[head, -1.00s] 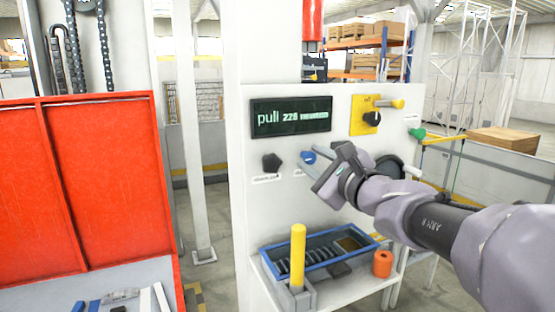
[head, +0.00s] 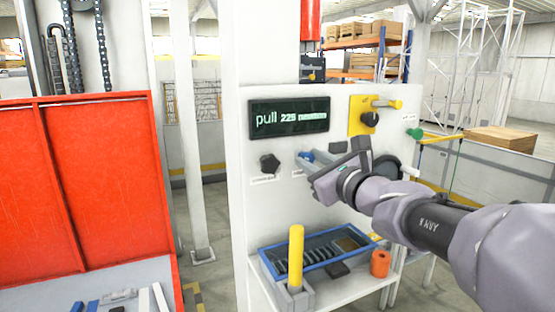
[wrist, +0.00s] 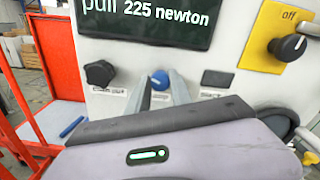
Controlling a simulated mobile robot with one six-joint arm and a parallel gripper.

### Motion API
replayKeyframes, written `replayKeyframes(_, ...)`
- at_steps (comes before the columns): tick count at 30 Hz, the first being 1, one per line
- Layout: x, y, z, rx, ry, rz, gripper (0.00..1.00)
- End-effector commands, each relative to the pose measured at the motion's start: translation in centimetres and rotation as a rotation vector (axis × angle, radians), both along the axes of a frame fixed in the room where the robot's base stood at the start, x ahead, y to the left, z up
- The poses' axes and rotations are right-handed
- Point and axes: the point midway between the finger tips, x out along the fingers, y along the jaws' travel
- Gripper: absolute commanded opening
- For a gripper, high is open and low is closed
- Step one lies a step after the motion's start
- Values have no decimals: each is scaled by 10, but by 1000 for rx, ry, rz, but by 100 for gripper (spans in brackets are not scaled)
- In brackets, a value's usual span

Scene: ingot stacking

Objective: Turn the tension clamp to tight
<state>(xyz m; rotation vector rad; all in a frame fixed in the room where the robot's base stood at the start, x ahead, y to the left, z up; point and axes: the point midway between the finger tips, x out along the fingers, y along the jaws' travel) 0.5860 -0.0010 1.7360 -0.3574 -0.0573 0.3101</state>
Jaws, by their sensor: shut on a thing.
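A blue knob (head: 306,156) sits on the white panel under the display; it also shows in the wrist view (wrist: 159,78). A black star-shaped knob (head: 270,163) is to its left. The small labels below them are too blurred to read, so I cannot tell which one is named the tension clamp. My gripper (head: 312,160) reaches in from the right and is shut on the blue knob. In the wrist view its two grey fingers (wrist: 159,88) stand on either side of the knob. The dark display (wrist: 150,18) reads "pull 225 newton".
A yellow plate with a black knob (head: 370,118), marked "off", is at upper right. A green knob (head: 415,134) is farther right. Below is a shelf with a blue tray (head: 268,262), a yellow post (head: 297,255) and an orange cylinder (head: 381,262).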

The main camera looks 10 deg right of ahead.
Motion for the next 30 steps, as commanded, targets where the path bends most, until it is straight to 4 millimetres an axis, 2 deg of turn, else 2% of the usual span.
replayKeyframes(30, 0, -1, 4, 883, 285, 2, 0)
